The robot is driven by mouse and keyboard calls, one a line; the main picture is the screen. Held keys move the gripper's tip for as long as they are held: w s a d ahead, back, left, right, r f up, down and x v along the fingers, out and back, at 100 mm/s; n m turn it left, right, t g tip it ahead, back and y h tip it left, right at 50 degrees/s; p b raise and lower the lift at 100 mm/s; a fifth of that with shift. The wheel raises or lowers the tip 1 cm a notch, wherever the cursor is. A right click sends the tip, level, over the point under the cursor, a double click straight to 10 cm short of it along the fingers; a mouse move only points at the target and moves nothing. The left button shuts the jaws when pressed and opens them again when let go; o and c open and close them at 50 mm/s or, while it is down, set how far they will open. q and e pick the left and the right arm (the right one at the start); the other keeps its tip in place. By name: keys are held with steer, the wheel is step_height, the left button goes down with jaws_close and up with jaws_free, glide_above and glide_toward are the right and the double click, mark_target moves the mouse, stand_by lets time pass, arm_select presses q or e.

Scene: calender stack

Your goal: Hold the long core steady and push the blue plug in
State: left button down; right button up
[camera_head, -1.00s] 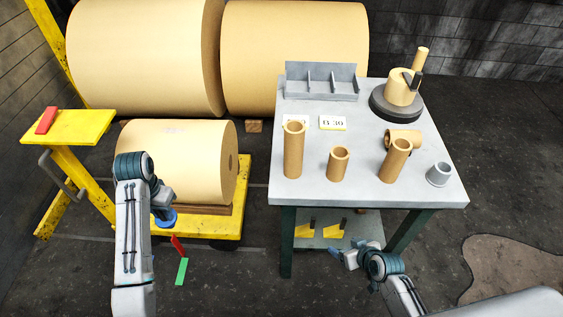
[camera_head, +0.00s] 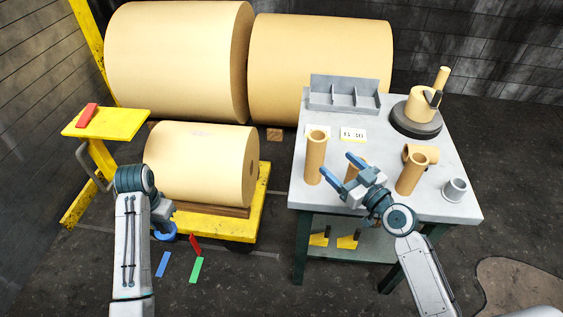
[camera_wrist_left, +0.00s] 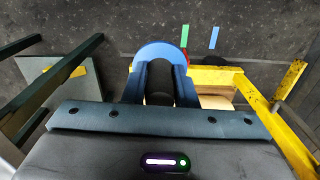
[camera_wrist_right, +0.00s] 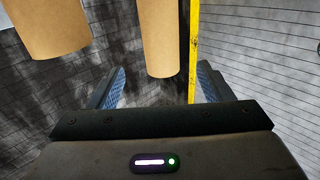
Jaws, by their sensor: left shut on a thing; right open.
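The tallest tan core (camera_head: 315,160) stands upright at the front left of the grey table (camera_head: 290,203). My right gripper (camera_head: 345,173) is open and empty over the table, just right of this core, its fingers pointing left toward it. It partly hides a short core (camera_head: 353,172). The right wrist view shows a tan cylinder (camera_wrist_right: 160,38) beyond the open fingers and another (camera_wrist_right: 45,25) at the upper left; I cannot tell which pieces they are. My left gripper (camera_head: 167,222) is shut on the blue plug (camera_head: 165,233), low beside the pallet; it also shows in the left wrist view (camera_wrist_left: 160,50).
Another tall core (camera_head: 411,177), a lying core (camera_head: 424,154) and a grey cup (camera_head: 454,190) are at the table's right. A divided grey tray (camera_head: 345,93) and a round stand (camera_head: 416,119) are behind. A large roll (camera_head: 200,165) on the yellow pallet (camera_head: 222,228) lies left of the table.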

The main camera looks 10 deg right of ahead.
mark_target(313, 142)
arm_select(q)
steer(key=shift+s+r, duration=0.1)
steer(key=shift+r, duration=0.3)
step_height(313, 142, up, 3)
steer(key=p, duration=0.3)
arm_select(e)
steer(key=x, duration=1)
steer(key=shift+w+a+r, duration=0.15)
steer(key=shift+a+r, duration=0.05)
arm_select(q)
steer(key=shift+p, duration=0.3)
arm_select(e)
steer(key=shift+w+a+f, duration=0.1)
steer(key=shift+w+a, duration=0.15)
steer(key=shift+w, duration=0.3)
steer(key=c, duration=1.1)
arm_select(q)
steer(key=c, duration=1.1)
jaws_free()
